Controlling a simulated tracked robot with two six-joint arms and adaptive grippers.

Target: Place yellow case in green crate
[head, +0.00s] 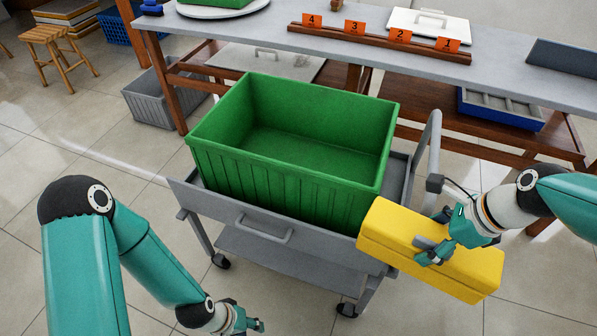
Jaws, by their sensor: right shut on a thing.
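The green crate (287,187) stands on a grey cart (245,222), and its open inside looks empty. The yellow case (390,238) is a long closed box beside the crate's front right corner. My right gripper (436,251) is shut on the yellow case and holds it tilted, its left end overlapping the crate's corner in the picture. I cannot tell whether the case touches the crate or cart. My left gripper (255,324) is at the bottom edge, in front of the cart, away from the case and crate. Its fingers are partly cut off.
Behind the crate is a long table (370,60) with a brown rail of orange number tags (355,27). The cart's curved handle (433,135) rises right of the crate. A grey bin (152,100) and a wooden stool (58,45) stand at left.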

